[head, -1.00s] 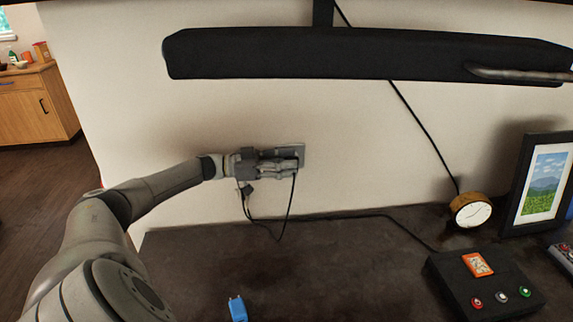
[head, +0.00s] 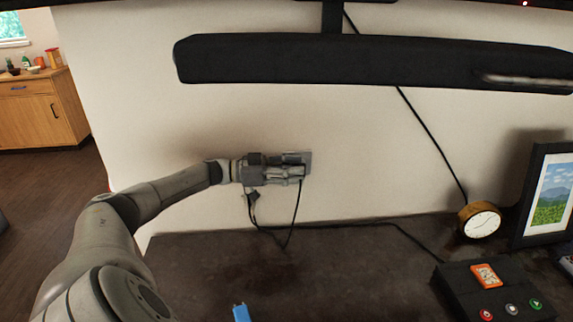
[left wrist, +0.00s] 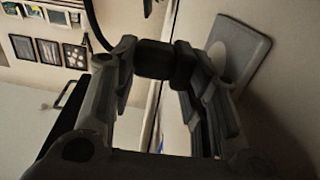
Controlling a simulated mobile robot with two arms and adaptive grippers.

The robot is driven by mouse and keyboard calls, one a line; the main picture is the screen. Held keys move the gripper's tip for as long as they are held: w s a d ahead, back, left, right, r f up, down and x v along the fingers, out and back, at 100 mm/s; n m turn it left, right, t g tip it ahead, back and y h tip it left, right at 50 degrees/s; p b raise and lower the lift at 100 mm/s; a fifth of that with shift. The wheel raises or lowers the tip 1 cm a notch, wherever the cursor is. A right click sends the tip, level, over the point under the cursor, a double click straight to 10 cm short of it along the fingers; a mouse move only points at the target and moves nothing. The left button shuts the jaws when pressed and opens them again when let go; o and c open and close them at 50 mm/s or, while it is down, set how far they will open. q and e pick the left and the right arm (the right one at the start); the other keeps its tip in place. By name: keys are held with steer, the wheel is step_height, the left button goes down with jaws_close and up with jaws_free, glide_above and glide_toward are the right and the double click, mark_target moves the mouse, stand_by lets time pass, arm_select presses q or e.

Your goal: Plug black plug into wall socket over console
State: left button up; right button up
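The wall socket (head: 308,159) is a grey plate on the pale wall above the dark console top; it also shows in the left wrist view (left wrist: 238,52). My left gripper (head: 300,172) is at the plate, fingertips overlapping it in the head view. In the left wrist view, the black plug (left wrist: 154,60) sits between my left fingertips, which appear closed on it, with the plate just to the right. A black cable (head: 296,215) hangs from the fingertips. Fingers hide the plug's prongs, and I cannot tell whether it touches the socket. My right gripper is not in view.
A black soundbar (head: 300,62) is above the socket. On the dark console top (head: 340,270) are a blue object (head: 241,313), a black button box (head: 497,295), a round clock (head: 480,221) and a picture frame (head: 548,195). Another dark cable end (head: 252,196) hangs below my left gripper.

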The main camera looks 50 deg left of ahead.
arm_select(q)
steer(key=shift+s+a+r+y, duration=0.1)
steer(key=shift+a+r+y, duration=0.1)
steer(key=shift+a, duration=0.45)
steer(key=shift+s+a+r+y, duration=0.1)
steer(key=shift+a+r+y, duration=0.1)
steer(key=shift+a, duration=0.4)
steer(key=shift+o, duration=0.7)
steer(key=v, duration=0.4)
steer(key=shift+s+d+f, duration=0.15)
steer(key=shift+f, duration=0.05)
steer(key=shift+s+a+f+h, duration=0.1)
steer(key=shift+s+a+h, duration=0.1)
steer(key=shift+s, duration=0.35)
steer(key=shift+s+a+f+h, duration=0.1)
steer(key=shift+s+a, duration=0.1)
steer(key=shift+s, duration=0.4)
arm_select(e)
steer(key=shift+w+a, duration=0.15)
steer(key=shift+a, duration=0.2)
arm_select(q)
steer(key=shift+d, duration=0.1)
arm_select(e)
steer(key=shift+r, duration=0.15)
